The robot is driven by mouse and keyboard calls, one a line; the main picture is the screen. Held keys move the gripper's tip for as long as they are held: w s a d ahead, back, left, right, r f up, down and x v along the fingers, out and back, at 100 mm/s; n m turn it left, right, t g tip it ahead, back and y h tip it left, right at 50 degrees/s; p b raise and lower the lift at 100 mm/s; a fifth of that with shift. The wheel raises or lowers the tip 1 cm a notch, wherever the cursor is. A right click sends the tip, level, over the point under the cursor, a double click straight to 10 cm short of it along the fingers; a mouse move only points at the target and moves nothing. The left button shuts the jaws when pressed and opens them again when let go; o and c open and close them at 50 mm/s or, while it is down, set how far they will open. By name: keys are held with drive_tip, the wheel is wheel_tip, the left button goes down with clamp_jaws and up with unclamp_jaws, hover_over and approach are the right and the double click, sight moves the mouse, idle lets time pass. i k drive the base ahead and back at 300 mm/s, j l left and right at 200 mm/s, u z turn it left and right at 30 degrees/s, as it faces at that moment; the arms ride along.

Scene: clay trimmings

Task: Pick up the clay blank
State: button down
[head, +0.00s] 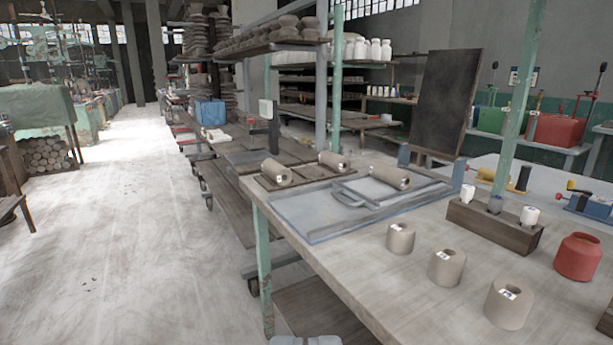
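Several grey-brown hollow clay cylinders with small white labels are in the head view, and I cannot tell which one is meant by the clay blank. Three stand upright on the near worktable: a far clay cylinder (400,239), a middle clay cylinder (446,268) and a near clay cylinder (508,306). Three lie on their sides farther back: a left one (275,173), a middle one (333,161) and a right one (389,177). Only a pale sliver, seemingly my gripper (305,340), shows at the bottom edge, left of and apart from the cylinders. Its fingers are hidden.
The worktable (345,255) has a green front leg (264,270). A blue-grey board (320,225), a wooden block with bottles (480,222) and a red jar (578,257) are on it. A green post (518,95) rises behind. The floor (120,230) at left is open.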

sight(401, 179)
drive_tip(key=z, duration=0.4)
drive_tip(key=i+j+z, duration=0.75)
drive_tip(key=j, duration=0.3)
drive_tip(key=i+j, duration=0.2)
drive_tip(key=j, duration=0.15)
drive_tip(key=i+j, duration=0.35)
drive_tip(key=j, duration=0.3)
drive_tip(key=i+j, duration=0.2)
drive_tip(key=j, duration=0.15)
drive_tip(key=i+j+z, duration=0.1)
drive_tip(key=i+j, duration=0.1)
drive_tip(key=j, duration=0.1)
